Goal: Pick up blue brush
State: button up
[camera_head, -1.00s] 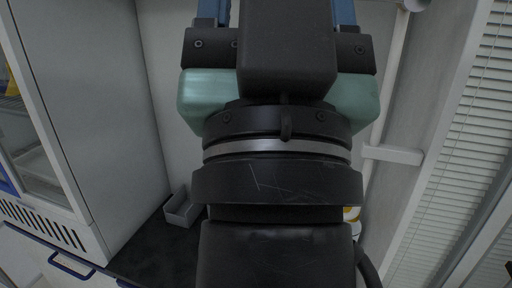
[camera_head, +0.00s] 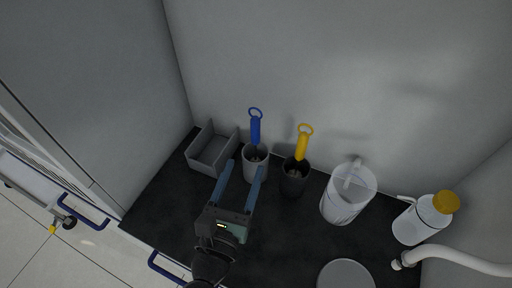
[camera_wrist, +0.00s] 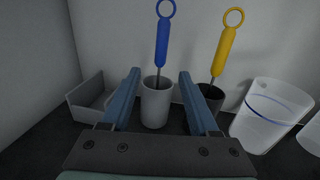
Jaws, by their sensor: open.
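The blue brush (camera_head: 255,128) stands upright in a light grey cup (camera_head: 256,168) on the dark counter, its ring handle up. It also shows in the wrist view (camera_wrist: 161,45), above its grey cup (camera_wrist: 156,108), roughly centred between my fingers. Its lower end is hidden inside the cup. My gripper (camera_head: 241,172) is open and empty, with its two blue-grey fingers pointing toward the cup. In the wrist view my gripper (camera_wrist: 160,78) shows its fingers spread to the left and right of the cup; I cannot tell how far short of it they are.
A yellow brush (camera_head: 302,143) stands in a black cup (camera_head: 294,180) just right. A grey open bin (camera_head: 212,150) is at left. A clear pitcher (camera_head: 347,194) and a yellow-capped bottle (camera_head: 424,219) stand at right. Walls close off the back and left.

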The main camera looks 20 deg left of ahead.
aim_at(254, 143)
jog(key=w, duration=0.5)
jog(key=w+a+p, duration=0.1)
jog(key=w, duration=0.1)
jog(key=shift+w+f, duration=0.2)
jog(key=shift+w, duration=0.05)
jog(key=shift+w+a+r+p, duration=0.1)
jog(key=shift+w+a+p, duration=0.1)
jog(key=shift+w, duration=1.15)
jog(key=shift+w+a+r+p, duration=0.1)
jog(key=shift+w+p, duration=0.1)
jog(key=shift+w, duration=1.1)
grip_shut()
